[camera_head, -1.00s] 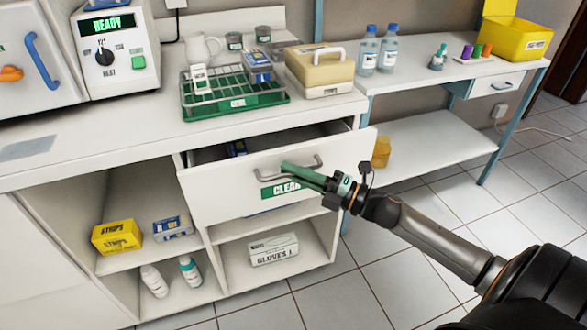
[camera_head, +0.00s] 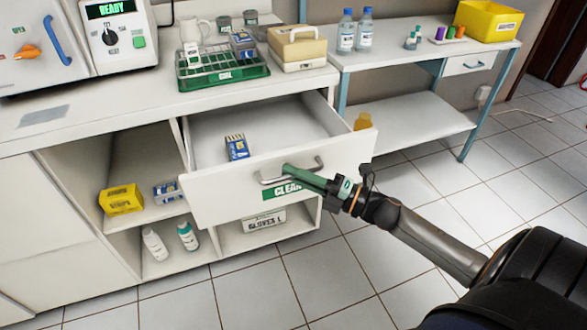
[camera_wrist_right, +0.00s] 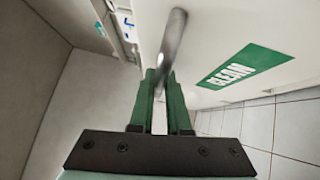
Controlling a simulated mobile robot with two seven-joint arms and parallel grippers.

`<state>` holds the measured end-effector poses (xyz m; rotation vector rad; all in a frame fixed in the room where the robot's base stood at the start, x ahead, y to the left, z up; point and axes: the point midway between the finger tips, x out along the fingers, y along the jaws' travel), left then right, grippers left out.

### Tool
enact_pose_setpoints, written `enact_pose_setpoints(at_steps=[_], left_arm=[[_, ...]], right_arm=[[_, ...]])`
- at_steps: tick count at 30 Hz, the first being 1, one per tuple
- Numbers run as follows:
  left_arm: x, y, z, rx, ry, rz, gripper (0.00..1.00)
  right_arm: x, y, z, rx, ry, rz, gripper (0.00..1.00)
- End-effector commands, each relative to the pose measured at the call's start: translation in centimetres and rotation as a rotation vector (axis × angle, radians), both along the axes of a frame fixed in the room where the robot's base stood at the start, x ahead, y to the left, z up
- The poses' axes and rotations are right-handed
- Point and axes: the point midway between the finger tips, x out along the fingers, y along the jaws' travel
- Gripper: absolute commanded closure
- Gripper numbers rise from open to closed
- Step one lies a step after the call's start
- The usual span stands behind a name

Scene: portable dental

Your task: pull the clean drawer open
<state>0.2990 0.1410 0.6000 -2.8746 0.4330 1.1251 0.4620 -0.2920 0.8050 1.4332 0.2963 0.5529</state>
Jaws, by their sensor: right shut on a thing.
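The clean drawer (camera_head: 228,195) is white with a green CLEAN label and stands well out of the cabinet. Its inside shows, with a small blue and yellow box (camera_head: 237,147) lying in it and bare floor around the box. My right gripper (camera_head: 288,170) is shut on the drawer's metal bar handle (camera_head: 312,168). In the right wrist view the green fingers (camera_wrist_right: 161,85) close around the handle bar (camera_wrist_right: 173,40), beside the green label (camera_wrist_right: 243,66). My left gripper is not in view.
On the counter above stand a green rack (camera_head: 222,75) and a beige case (camera_head: 303,50). Open shelves below hold a yellow box (camera_head: 121,199), bottles (camera_head: 188,237) and a glove box (camera_head: 252,220). A side table (camera_head: 400,55) stands right. The tiled floor in front is clear.

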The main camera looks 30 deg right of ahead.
Motion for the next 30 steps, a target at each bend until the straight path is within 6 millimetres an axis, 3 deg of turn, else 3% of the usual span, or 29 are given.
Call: enact_pose_setpoints(at_steps=[15, 16, 23, 30], left_arm=[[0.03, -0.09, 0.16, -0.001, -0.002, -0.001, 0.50], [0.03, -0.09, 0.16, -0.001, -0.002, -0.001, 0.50], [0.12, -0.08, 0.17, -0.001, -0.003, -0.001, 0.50], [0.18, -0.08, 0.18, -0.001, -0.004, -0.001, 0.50]], right_arm=[[-0.25, -0.01, -0.02, -0.001, 0.000, -0.002, 1.00], [-0.25, -0.02, -0.01, -0.001, 0.000, -0.002, 0.84], [-0.25, 0.00, 0.00, -0.001, -0.001, -0.001, 0.58], [-0.26, 0.03, 0.02, 0.000, 0.000, -0.001, 0.55]])
